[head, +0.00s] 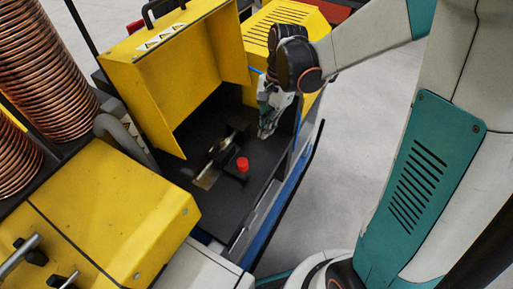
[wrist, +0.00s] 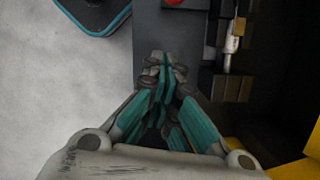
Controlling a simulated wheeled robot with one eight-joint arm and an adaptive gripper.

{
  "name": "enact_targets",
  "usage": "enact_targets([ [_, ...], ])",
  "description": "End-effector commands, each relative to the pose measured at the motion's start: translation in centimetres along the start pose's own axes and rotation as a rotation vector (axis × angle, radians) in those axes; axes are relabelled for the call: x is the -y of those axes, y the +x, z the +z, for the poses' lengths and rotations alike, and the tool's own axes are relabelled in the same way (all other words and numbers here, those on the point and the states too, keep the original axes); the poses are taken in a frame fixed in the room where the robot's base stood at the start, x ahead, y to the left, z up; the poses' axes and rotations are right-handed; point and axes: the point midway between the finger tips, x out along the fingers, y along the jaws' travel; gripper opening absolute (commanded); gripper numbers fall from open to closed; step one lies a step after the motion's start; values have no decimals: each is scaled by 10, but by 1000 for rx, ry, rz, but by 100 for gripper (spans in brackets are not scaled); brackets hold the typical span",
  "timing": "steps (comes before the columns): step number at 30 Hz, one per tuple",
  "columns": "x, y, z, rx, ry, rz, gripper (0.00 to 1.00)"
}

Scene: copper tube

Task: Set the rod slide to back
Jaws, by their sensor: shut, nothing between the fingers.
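Under the raised yellow hood, a small mechanism sits on the dark machine bed. It has a metal rod (head: 221,146) with brass-coloured parts (head: 207,177) and a black block with a red knob (head: 242,164). Which part is the rod slide is not certain. My gripper (head: 265,133) is shut and empty, above the bed and behind the red knob in the head view. In the wrist view my gripper (wrist: 162,62) points toward the knob (wrist: 185,2), which is cut off at the top edge. The rod (wrist: 229,48) and a brass piece (wrist: 238,27) lie to the right there.
The open yellow hood (head: 180,75) stands left of my gripper, close to the arm. Another yellow cover (head: 110,215) is at the front left. Copper coils (head: 45,75) stand at the far left. Grey floor (head: 345,150) is clear to the right of the machine.

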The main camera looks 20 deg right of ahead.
Motion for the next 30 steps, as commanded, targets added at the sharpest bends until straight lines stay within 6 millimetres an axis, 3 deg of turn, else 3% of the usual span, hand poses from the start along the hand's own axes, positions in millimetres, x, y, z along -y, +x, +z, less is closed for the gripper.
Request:
enact_targets([
  [17, 0, 103, 0, 0, -2, 0, 0],
  [22, 0, 104, 26, -1, -3, 0, 0],
  [30, 0, 106, 39, -1, -1, 0, 0],
])
